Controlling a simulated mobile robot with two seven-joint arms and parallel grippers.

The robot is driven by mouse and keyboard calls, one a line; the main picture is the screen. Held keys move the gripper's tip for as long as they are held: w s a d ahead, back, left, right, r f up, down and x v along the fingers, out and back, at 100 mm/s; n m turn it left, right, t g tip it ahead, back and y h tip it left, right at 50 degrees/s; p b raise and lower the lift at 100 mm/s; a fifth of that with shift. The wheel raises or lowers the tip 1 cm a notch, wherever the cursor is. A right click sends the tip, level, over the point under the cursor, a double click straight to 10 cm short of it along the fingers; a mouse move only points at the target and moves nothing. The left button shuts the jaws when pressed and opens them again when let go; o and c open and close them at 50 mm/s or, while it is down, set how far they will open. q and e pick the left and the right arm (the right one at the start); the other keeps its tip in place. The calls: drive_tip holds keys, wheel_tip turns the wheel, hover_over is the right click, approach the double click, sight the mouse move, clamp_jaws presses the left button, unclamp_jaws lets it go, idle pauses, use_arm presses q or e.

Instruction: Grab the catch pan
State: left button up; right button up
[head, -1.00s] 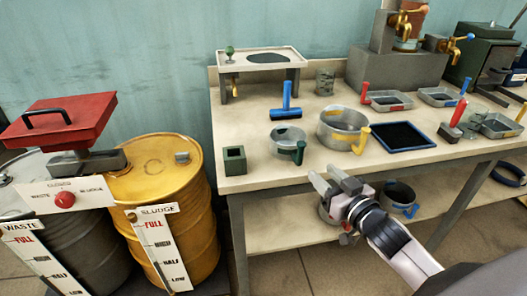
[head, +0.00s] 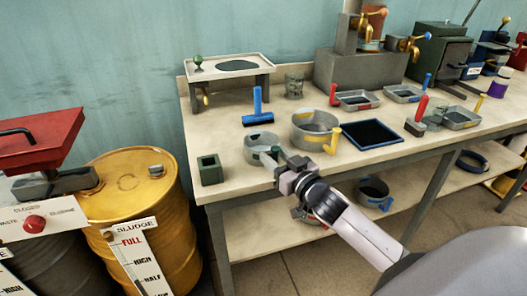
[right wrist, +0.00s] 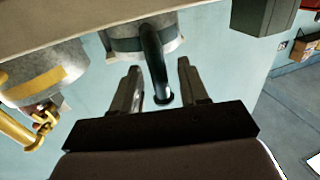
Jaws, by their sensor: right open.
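A small round metal pan (head: 258,143) with a dark green band and handle stands near the table's front edge, the likely catch pan. It also shows in the right wrist view (right wrist: 133,44), with its dark handle (right wrist: 155,62) hanging between my fingers. My right gripper (head: 274,166) is at the handle side of this pan. In the right wrist view the gripper (right wrist: 158,68) is open, one finger on each side of the handle, with gaps visible. The fingertips are partly hidden in the head view. My left gripper is not in view.
A larger yellow-handled pan (head: 315,121) stands close to the right, with a blue-rimmed tray (head: 374,148) beyond it. A green square cup (head: 210,169) stands left. A yellow sludge drum (head: 145,190) stands left of the table.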

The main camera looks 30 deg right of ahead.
drive_tip(key=shift+w, duration=0.3)
clamp_jaws()
drive_tip(key=shift+r, duration=0.1)
